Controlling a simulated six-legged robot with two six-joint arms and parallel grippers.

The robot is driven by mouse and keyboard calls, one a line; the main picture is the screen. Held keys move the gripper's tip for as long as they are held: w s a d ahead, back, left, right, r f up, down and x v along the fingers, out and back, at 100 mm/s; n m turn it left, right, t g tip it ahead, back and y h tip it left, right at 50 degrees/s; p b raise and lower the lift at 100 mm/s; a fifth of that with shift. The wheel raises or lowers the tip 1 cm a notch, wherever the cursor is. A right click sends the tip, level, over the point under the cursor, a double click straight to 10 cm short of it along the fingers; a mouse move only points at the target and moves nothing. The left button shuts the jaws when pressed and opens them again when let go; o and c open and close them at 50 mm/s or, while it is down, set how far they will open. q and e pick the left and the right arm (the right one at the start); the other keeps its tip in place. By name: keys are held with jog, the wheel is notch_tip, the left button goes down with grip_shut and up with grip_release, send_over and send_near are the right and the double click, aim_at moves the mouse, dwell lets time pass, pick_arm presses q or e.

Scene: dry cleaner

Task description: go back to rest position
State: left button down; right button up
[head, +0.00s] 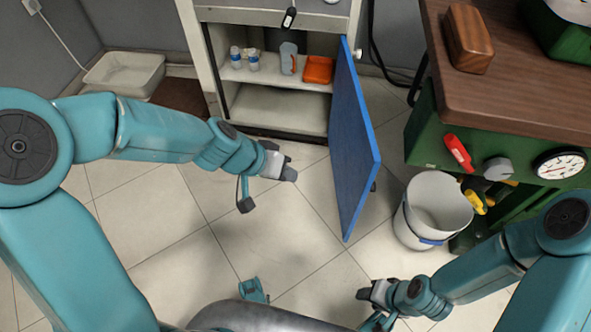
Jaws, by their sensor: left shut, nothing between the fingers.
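My left arm comes in from the left, and its gripper (289,173) is shut and empty, held over the tiled floor in front of the cabinet (215,65). It is apart from the blue cabinet door (355,140), which stands open to its right. My right gripper (366,294) is low at the bottom right, over the floor in front of the white bucket. Its fingers are small and seen at an angle, so I cannot tell whether they are open or shut.
The cabinet shelf holds small bottles (236,58), a grey cup (288,58) and an orange box (318,70). A white bucket (408,232) stands right of the door, beside a green machine (425,130) with a brown top. A pale tray (125,72) lies back left. Floor centre is clear.

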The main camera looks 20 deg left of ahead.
pick_arm(q)
jog(key=s+d+f+n+g+y, duration=0.1)
jog(key=s+f+n+g, duration=0.1)
jog(key=s+f, duration=0.75)
jog(key=s+f+n+g+y, duration=0.15)
jog(key=s+f, duration=0.45)
jog(key=f, duration=0.6)
notch_tip(320, 180, up, 29)
jog(key=p, duration=3)
jog(key=shift+s+d+r+g+h+p, duration=0.15)
jog(key=shift+s+d+g+h+p, duration=0.2)
jog(key=shift+s, duration=0.1)
jog(key=shift+a, duration=0.15)
